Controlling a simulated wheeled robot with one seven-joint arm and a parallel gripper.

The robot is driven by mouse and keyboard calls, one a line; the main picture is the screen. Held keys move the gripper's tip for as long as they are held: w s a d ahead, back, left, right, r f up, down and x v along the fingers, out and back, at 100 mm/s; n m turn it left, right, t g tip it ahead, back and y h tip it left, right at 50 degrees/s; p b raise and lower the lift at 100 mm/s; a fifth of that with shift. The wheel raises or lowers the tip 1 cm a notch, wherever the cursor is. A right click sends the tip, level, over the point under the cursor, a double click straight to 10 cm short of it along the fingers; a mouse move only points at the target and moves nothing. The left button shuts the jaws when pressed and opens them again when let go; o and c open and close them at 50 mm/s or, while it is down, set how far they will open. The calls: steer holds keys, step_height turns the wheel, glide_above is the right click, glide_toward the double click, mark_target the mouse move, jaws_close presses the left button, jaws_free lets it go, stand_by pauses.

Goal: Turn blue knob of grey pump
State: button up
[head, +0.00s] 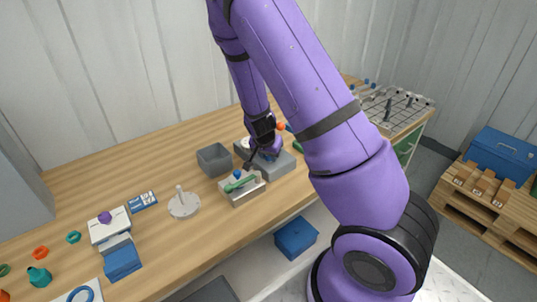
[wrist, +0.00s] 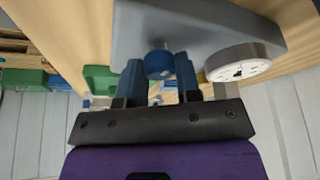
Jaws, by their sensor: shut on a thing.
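The grey pump (head: 277,166) is a flat grey block on the wooden bench, partly behind my gripper (head: 266,152) in the head view. In the wrist view its grey body (wrist: 200,25) spans the top, with a round white gauge (wrist: 238,63) to the right. The blue knob (wrist: 159,64) sticks out from the body, between the two blue fingers of my gripper (wrist: 160,72). The fingers are shut on the knob, one on each side. In the head view the knob is too small and too covered to make out clearly.
A light grey unit with a green lever (head: 241,184) stands close in front of the pump. A grey open bin (head: 214,160) is to its left. A round white plate with a post (head: 184,205) is farther left. A rack (head: 397,107) stands at the right end.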

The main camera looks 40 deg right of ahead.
steer(key=shift+n, duration=0.4)
steer(key=o, duration=0.9)
steer(key=v, duration=1)
steer(key=shift+s+r, duration=0.1)
steer(key=shift+r, duration=0.3)
steer(key=shift+a, duration=0.1)
